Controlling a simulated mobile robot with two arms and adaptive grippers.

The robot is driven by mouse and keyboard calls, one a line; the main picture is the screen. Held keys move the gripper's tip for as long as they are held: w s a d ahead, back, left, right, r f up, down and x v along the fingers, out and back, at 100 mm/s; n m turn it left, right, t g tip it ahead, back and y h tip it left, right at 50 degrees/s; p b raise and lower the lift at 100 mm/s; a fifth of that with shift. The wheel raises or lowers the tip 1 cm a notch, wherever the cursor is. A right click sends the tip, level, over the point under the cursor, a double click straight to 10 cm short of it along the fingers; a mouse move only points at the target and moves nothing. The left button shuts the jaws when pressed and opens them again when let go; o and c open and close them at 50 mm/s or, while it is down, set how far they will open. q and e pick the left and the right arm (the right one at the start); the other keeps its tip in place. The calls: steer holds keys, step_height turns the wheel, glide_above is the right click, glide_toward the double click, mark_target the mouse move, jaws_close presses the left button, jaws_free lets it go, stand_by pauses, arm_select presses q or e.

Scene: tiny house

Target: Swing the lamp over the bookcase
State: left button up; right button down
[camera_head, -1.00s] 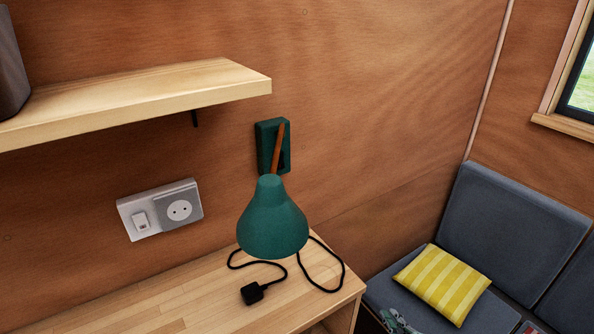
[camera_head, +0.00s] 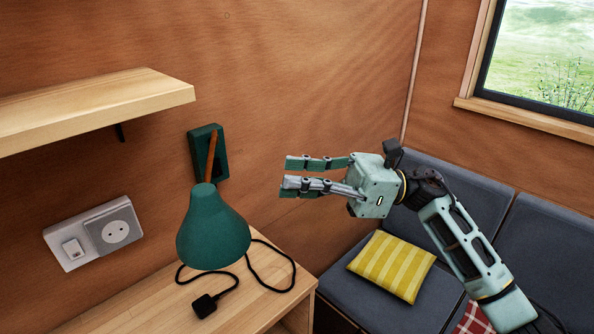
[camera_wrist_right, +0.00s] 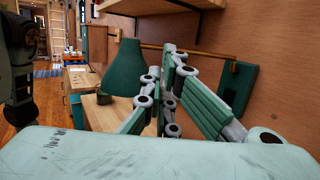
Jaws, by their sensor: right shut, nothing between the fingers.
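The green lamp (camera_head: 212,235) has a cone shade on a wooden arm (camera_head: 210,157) fixed to a dark green wall mount (camera_head: 220,170). Its shade also shows in the right wrist view (camera_wrist_right: 122,68), left of the fingers. In the head view the shade appears in front of the wooden top of the bookcase (camera_head: 130,305); its exact height above it is unclear. My right gripper (camera_head: 286,174) is shut and empty, to the right of the lamp and apart from it, fingers pointing left. My left gripper is not in view.
A wooden shelf (camera_head: 90,108) juts from the wall at upper left. A socket and switch plate (camera_head: 95,232) is below it. A black cable with plug (camera_head: 205,305) lies on the bookcase top. A grey sofa (camera_head: 540,220) with a yellow striped cushion (camera_head: 392,266) stands right.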

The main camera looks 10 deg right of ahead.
mark_target(213, 185)
steer(key=a+r+p, duration=0.2)
steer(key=a+p, duration=0.3)
steer(key=a, duration=0.5)
steer(key=shift+a, duration=0.2)
steer(key=shift+a, duration=0.1)
